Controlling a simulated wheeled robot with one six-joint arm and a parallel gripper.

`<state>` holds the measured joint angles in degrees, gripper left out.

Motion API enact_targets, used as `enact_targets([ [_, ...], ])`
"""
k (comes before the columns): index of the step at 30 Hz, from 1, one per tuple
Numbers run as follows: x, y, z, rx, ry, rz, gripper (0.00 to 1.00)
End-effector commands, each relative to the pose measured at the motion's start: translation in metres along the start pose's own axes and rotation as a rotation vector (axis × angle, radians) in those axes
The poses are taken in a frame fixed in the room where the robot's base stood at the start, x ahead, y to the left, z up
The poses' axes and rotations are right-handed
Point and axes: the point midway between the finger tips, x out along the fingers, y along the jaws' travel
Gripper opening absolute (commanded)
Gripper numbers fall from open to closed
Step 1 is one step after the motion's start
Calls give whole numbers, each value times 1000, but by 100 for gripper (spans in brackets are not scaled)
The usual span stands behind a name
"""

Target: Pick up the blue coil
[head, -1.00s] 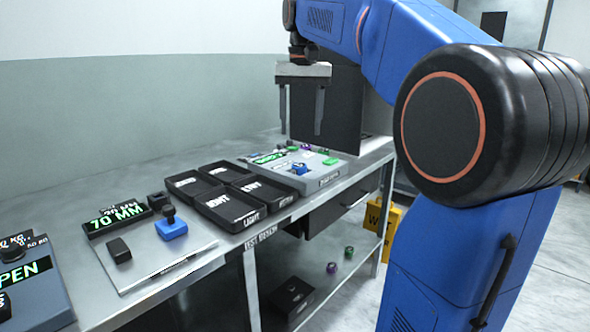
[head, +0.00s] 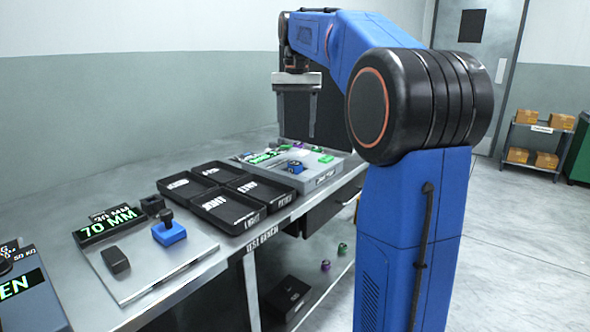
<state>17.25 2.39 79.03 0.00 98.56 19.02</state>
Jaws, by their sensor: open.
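A small blue object (head: 295,167), which looks like the blue coil, sits on the grey tester unit (head: 322,178) toward the far end of the bench. It is small in the head view and its exact shape is hard to tell. My gripper (head: 296,132) hangs above the back of the bench, fingers pointing down and spread, with nothing between them. It appears above the blue object in the picture; the gap in depth is unclear.
Black sorting trays (head: 226,205) stand left of the tester unit on the bench. A plate with a 70 MM display (head: 112,222) and a blue-based knob (head: 169,232) is nearer. Small purple and green pieces lie on the tester unit and lower shelf. Open floor lies right.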

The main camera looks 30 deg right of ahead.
Motion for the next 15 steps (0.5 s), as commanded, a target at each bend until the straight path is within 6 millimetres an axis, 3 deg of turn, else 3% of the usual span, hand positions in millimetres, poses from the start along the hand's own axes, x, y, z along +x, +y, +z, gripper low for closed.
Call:
enact_targets([
  [6,34,0,0,0,-2,1,57],
  [15,53,-1,0,0,-2,1,57],
])
